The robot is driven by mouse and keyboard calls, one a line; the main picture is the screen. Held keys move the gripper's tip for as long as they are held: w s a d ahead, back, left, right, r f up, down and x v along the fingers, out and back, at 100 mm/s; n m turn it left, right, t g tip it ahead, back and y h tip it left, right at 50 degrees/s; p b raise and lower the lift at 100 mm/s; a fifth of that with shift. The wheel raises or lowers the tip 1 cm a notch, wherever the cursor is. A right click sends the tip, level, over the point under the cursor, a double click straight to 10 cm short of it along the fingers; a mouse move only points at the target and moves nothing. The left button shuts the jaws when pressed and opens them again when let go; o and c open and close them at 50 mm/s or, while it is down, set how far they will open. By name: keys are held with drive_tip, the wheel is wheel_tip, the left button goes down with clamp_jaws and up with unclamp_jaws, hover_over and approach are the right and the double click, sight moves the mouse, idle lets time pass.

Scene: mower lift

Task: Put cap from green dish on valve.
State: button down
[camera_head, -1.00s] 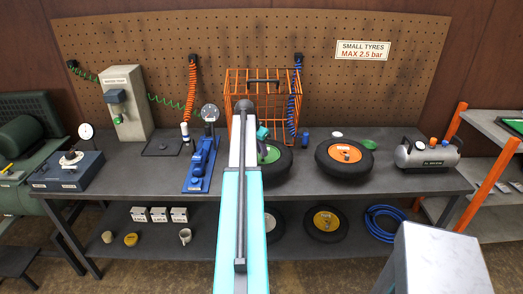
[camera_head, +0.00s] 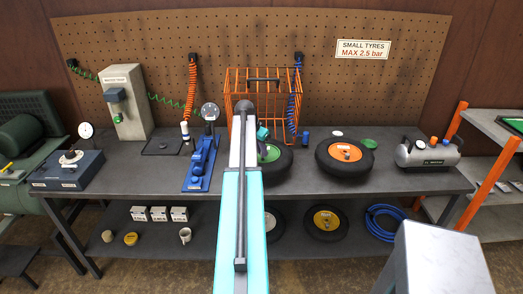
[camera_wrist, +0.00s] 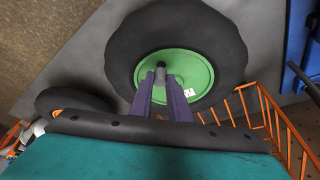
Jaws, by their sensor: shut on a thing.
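In the wrist view my gripper (camera_wrist: 161,82) is shut on a small dark grey cylindrical piece (camera_wrist: 161,70), which looks like the cap. It is over the middle of the green hub (camera_wrist: 198,73) of a black tyre (camera_wrist: 120,45). I cannot tell whether the cap touches the valve, as the valve is not clearly visible. In the head view the green-hubbed tyre (camera_head: 279,164) lies on the bench, partly hidden by my arm, with my teal gripper body (camera_head: 262,131) above it. The green dish (camera_head: 369,143) is at the right, behind the orange-hubbed tyre (camera_head: 345,153).
An orange wire cage (camera_head: 284,84) stands behind the green-hubbed tyre. A small blue cup (camera_head: 305,138) and a white dish (camera_head: 337,133) are at the back. A silver tank (camera_head: 428,153) stands at the right end of the bench (camera_head: 130,178).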

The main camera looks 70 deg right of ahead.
drive_tip(key=shift+f+b, duration=0.45)
drive_tip(key=shift+f, duration=0.4)
idle(0.9)
drive_tip(key=c, duration=1.3)
unclamp_jaws()
drive_tip(key=shift+r+p, duration=1.6)
drive_tip(key=shift+r, duration=2.15)
